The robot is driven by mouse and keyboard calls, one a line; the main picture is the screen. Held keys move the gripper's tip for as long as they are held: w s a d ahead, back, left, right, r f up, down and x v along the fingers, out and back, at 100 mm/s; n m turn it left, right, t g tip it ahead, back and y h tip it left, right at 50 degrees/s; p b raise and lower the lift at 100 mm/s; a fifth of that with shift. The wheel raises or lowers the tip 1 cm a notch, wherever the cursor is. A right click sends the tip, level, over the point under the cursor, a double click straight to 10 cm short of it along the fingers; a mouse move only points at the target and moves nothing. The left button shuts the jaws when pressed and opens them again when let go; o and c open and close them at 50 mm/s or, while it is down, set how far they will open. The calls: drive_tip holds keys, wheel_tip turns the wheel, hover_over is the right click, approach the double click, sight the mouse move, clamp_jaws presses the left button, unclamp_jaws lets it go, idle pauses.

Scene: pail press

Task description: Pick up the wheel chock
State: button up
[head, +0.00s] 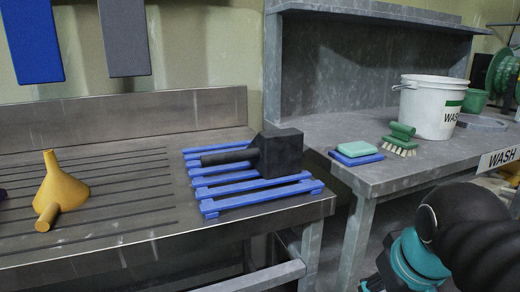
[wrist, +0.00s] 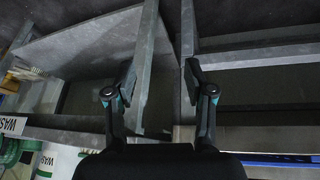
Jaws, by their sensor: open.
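The only thing in view that could be the wheel chock (head: 280,153) is a dark block with a thick rod-like handle pointing left. It lies on a blue slatted rack (head: 262,197) on the metal drainboard in the head view. My gripper (wrist: 160,77) shows in the wrist view with its two fingers spread apart and nothing between them. It is away from the dark block, which I cannot make out in the wrist view. The head view shows part of my arm at the lower right, but not the fingertips.
On the grey bench (head: 365,178) to the right are a white pail (head: 425,108), a green brush (head: 401,131) and sponges (head: 358,150). A "WASH" sign (head: 500,158) hangs at its edge. A gap separates the benches.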

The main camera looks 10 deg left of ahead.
drive_tip(key=w+a+r+n, duration=0.6)
drive_tip(key=w+r, duration=0.1)
drive_tip(key=r, duration=0.4)
wheel_tip(320, 180, up, 16)
drive_tip(key=f+n+g+p, duration=0.1)
drive_tip(key=n+g+p, duration=0.2)
drive_tip(key=n, duration=1.2)
hover_over(231, 156)
drive_tip(key=s+d, duration=0.2)
drive_tip(key=shift+y, duration=0.4)
drive_tip(key=x, duration=0.3)
drive_tip(key=b+x, duration=0.1)
drive_tip(key=x, duration=0.3)
drive_tip(key=shift+w+a+b, duration=0.15)
drive_tip(key=shift+a+b, duration=0.1)
drive_tip(key=shift+b, duration=0.05)
drive_tip(key=shift+a+b+x, duration=0.1)
drive_tip(key=shift+b+x, duration=0.35)
drive_tip(key=shift+x, duration=1.05)
drive_tip(key=shift+a+b+x, duration=0.15)
drive_tip(key=shift+b+x, duration=0.3)
drive_tip(key=shift+x, duration=1)
drive_tip(key=shift+w+r, duration=0.1)
clamp_jaws()
